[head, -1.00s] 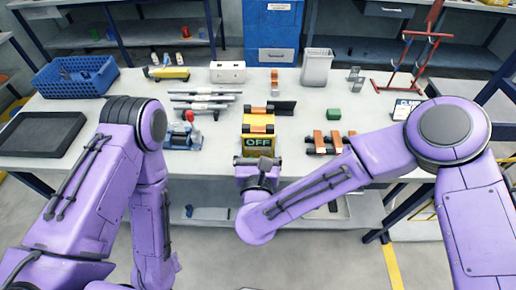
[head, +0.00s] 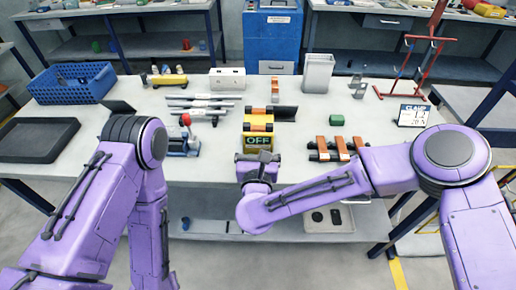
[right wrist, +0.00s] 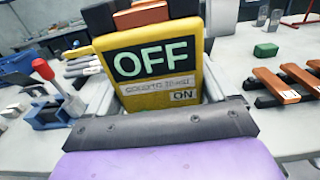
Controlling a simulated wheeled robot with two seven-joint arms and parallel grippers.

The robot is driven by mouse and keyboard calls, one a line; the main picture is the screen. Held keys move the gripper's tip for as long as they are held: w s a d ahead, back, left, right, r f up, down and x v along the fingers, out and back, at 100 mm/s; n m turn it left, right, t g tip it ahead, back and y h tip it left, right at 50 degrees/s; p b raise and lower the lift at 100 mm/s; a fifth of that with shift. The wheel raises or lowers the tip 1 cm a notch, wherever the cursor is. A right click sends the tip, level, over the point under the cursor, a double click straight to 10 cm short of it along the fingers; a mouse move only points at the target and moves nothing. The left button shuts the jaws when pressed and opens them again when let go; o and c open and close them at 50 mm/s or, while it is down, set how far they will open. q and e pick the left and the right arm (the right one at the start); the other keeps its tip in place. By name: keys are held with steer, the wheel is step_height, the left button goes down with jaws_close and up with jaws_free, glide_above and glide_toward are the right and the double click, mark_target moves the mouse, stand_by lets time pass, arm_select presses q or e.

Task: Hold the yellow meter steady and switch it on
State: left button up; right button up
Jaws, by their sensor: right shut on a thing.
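The yellow meter (head: 258,127) stands on the bench near its front edge, and its screen reads OFF. In the right wrist view the meter (right wrist: 192,63) fills the middle, with a dark display and a small ON label (right wrist: 183,96) at its lower right. My right gripper (head: 256,166) is at the front of the meter, shut on its body, with a finger at each side in the wrist view. My left arm (head: 140,190) hangs at the left of the head view, and its gripper is out of sight.
A toggle clamp with a red knob (head: 186,120) stands just left of the meter. Orange-topped dark bars (head: 322,149) and a green block (head: 337,120) lie to the right. A blue basket (head: 72,92) and a black tray (head: 38,152) are at the left.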

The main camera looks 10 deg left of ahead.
steer(key=shift+w+a+f+b, duration=0.2)
steer(key=shift+w+f+b, duration=1.1)
steer(key=shift+b, duration=0.2)
steer(key=shift+w+a+f+b, duration=0.2)
steer(key=shift+w+f+b, duration=0.95)
steer(key=shift+w+b, duration=0.25)
steer(key=shift+w, duration=0.2)
steer(key=shift+f+b, duration=0.65)
steer(key=shift+b, duration=0.1)
steer(key=o, duration=1.2)
steer(key=shift+c, duration=0.2)
steer(key=shift+s, duration=0.1)
steer(key=c, duration=1.2)
steer(key=shift+o, duration=0.2)
